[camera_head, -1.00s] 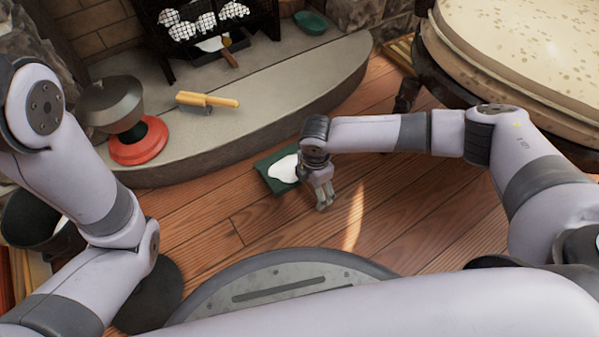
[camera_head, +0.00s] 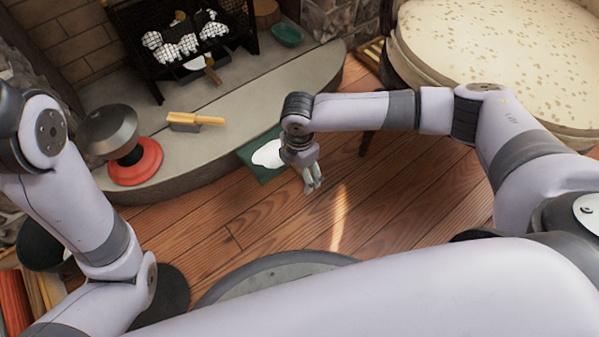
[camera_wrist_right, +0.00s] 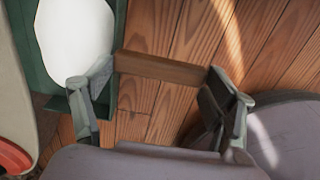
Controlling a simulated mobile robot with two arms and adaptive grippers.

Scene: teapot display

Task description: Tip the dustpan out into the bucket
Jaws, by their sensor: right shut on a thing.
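The green dustpan (camera_head: 249,154) with a white heap (camera_head: 267,155) on it is beside the stone hearth edge in the head view, overlapping that edge in the picture. My right gripper (camera_head: 314,188) is shut on its brown wooden handle (camera_wrist_right: 160,67), which spans between the fingers in the right wrist view. Whether the pan touches the floor is hard to tell. The dark bucket (camera_head: 36,248) stands at the far left, partly hidden behind my left arm, with a bit of white showing at its right. My left gripper is out of view.
A yellow-handled brush (camera_head: 196,119) lies on the hearth (camera_head: 225,122). A red round base (camera_head: 136,163) with a grey metal pan (camera_head: 108,130) stands left of it. A round cream table (camera_head: 490,60) is at upper right. The middle wooden floor is clear.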

